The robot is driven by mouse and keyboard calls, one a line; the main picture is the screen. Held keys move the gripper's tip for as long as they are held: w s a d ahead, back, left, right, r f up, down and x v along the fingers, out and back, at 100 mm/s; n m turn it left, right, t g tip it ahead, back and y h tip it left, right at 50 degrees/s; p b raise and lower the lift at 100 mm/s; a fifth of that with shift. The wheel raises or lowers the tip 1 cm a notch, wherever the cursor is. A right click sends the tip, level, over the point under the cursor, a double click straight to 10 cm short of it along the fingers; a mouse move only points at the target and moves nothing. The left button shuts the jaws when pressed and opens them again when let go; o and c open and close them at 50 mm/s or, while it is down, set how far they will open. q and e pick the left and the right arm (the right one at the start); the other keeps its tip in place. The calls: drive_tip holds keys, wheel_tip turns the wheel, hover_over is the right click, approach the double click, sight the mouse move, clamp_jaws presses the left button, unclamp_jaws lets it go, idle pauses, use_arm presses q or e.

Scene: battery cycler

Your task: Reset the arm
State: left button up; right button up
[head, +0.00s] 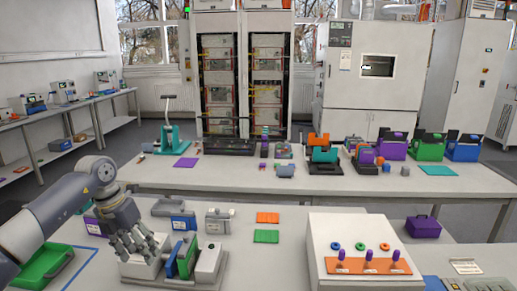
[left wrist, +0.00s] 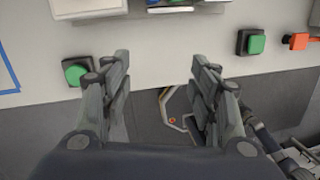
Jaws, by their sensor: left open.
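My left arm comes in from the left in the head view. Its gripper (head: 140,243) hangs over the near bench, fingers pointing down, in front of or above a light grey fixture (head: 208,265) with green and blue plates. I cannot tell from the head view whether it touches the fixture. In the left wrist view the gripper (left wrist: 163,85) is open, its two fingers wide apart, with nothing held between them. Below it lie the bench's front edge and the floor. My right gripper is not clearly in view.
A green button (left wrist: 76,71) and another green button (left wrist: 255,43) sit along the bench edge. A green tray (head: 42,268) is at left, a white box with an orange panel (head: 368,266) at right. Orange and green pads (head: 266,236) lie between, with bare bench around them.

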use_arm(q)
drive_tip(key=s+d+f+m+t+h, duration=0.2)
drive_tip(key=d+h, duration=0.5)
drive_tip(key=d, duration=1.3)
drive_tip(key=s+d+r+n+t+h, duration=0.2)
drive_tip(key=d+r+n+t+h, duration=0.5)
drive_tip(key=d, duration=0.5)
drive_tip(key=w+a+n+t+y, duration=0.1)
drive_tip(key=a+n+t+y, duration=0.8)
drive_tip(key=n, duration=0.8)
drive_tip(key=s+a+f+n+g+y, duration=0.35)
drive_tip(key=s+a+f+n, duration=0.2)
drive_tip(key=f, duration=0.25)
drive_tip(key=s+a+f+n+g+y, duration=0.2)
drive_tip(key=s+a+f+n+y, duration=0.2)
drive_tip(key=a+f+n, duration=0.3)
drive_tip(key=s+f+n+g, duration=0.1)
drive_tip(key=s+f+g, duration=0.45)
drive_tip(key=s, duration=0.65)
drive_tip(key=s+f+n+g, duration=0.1)
drive_tip(key=s+f+g, duration=0.5)
drive_tip(key=s, duration=0.6)
wheel_tip(320, 180, down, 26)
drive_tip(key=s, duration=0.1)
drive_tip(key=s+a+f+g, duration=0.1)
drive_tip(key=s+a+f, duration=0.2)
drive_tip(key=s+f, duration=1.4)
drive_tip(key=shift+a+f, duration=0.15)
drive_tip(key=shift+a, duration=0.05)
